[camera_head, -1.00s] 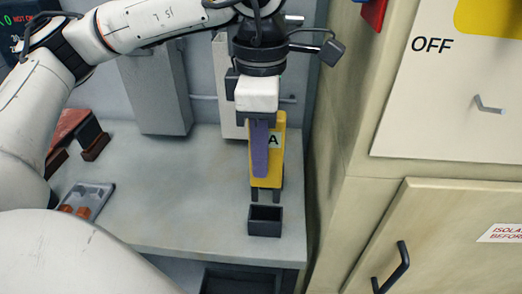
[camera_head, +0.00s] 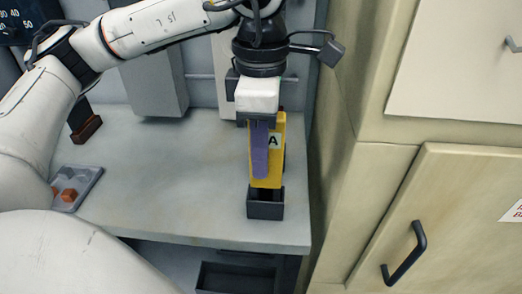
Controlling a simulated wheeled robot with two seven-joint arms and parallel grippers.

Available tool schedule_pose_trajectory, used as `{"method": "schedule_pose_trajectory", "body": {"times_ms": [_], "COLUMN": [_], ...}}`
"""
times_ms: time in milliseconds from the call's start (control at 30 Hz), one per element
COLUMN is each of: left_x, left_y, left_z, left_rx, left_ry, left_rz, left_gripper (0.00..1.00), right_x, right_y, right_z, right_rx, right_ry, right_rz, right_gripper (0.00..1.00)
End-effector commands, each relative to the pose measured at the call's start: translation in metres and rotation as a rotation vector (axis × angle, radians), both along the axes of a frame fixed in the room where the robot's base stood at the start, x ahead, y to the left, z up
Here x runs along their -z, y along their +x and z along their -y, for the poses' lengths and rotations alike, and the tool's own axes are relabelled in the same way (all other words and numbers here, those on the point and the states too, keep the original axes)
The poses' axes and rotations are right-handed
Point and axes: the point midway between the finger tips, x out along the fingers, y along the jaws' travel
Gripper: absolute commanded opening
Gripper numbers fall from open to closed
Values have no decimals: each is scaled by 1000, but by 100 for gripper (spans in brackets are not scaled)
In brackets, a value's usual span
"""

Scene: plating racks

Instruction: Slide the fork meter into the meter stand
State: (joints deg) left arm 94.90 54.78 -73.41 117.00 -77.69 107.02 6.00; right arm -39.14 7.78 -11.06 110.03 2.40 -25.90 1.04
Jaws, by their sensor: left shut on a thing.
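The fork meter (camera_head: 275,165) is a yellow upright body with a light label marked A. My left gripper (camera_head: 260,160) points down and is shut on it; a purple finger covers part of its front. The meter stand (camera_head: 265,209) is a small dark open-topped box near the table's front right. The meter's lower end is at the stand's top, and its prongs are hidden, apparently inside the stand. The meter looks upright. I cannot tell how deep the prongs sit. My right gripper is not in view.
The grey table (camera_head: 180,190) is clear left of the stand. A grey tray (camera_head: 78,188) with orange pieces lies at the left. A beige cabinet (camera_head: 400,200) with a black handle (camera_head: 405,254) stands close on the right. A dark bin (camera_head: 240,277) is below the table.

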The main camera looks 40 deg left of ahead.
Motion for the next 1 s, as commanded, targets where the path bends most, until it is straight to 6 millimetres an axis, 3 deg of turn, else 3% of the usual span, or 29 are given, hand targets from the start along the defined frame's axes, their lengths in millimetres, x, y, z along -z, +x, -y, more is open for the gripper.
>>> {"method": "schedule_pose_trajectory", "body": {"times_ms": [400, 867, 900, 1000], "left_x": [27, 30, 30, 30], "left_y": [0, 0, 0, 0], "left_z": [0, 0, 0, 0], "left_rx": [0, 0, 0, 0], "left_ry": [-1, 0, 0, 0], "left_rz": [2, 1, 1, 1], "left_gripper": [0, 0, 25, 42], "right_x": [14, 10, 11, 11], "right_y": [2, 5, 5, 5], "right_z": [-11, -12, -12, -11], "right_rx": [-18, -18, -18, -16], "right_ry": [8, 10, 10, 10], "right_rz": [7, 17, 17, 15], "right_gripper": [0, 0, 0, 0]}}
